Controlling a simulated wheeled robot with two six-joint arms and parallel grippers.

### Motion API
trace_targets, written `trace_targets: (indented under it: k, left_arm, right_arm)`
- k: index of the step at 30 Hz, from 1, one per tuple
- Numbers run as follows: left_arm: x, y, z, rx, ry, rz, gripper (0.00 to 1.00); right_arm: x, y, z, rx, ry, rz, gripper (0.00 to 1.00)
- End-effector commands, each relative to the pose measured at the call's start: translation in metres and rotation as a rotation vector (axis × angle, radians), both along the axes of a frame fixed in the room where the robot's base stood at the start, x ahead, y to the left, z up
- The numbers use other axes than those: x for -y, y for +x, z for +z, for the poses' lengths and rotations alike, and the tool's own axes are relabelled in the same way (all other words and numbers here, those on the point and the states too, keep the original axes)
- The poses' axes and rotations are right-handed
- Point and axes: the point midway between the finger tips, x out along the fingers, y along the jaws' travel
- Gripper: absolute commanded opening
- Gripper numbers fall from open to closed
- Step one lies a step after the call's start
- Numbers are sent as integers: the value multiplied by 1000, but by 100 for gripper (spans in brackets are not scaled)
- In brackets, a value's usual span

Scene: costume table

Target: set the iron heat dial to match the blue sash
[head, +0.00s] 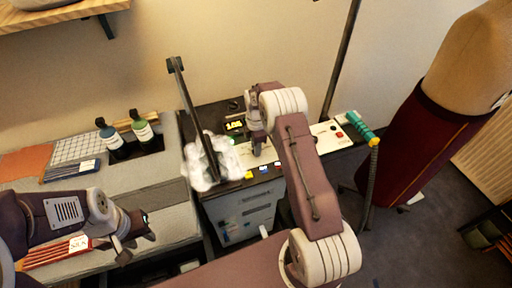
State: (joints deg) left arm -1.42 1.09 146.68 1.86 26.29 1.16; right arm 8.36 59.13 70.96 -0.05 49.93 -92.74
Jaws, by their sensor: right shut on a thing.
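The blue sash (72,171) lies folded on the grey table at the left, with a small white label on it whose text is too small to read. My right gripper (257,151) points down at the pale panel of the iron station, beside a small lit display (234,125). It is shut on what looks like the heat dial, which the gripper itself hides. The display digits are too small to read surely. My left gripper (136,245) is open and empty over the front of the grey table, near a red striped cloth (58,255) with a white label.
Two bottles (110,139) stand at the table's back. A teal-handled tool (361,127) is at the right, near a dress form (435,135).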

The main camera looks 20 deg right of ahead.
Motion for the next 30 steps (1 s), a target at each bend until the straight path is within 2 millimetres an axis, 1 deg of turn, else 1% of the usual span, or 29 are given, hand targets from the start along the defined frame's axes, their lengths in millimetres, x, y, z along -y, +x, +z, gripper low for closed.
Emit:
trace_targets:
  k: [8,30]
  left_arm:
    - [0,0,2,0,0,0,36]
    - [0,0,6,0,0,0,36]
  right_arm:
    - [-1,1,1,1,2,-179,0]
    - [0,2,2,4,2,-881,0]
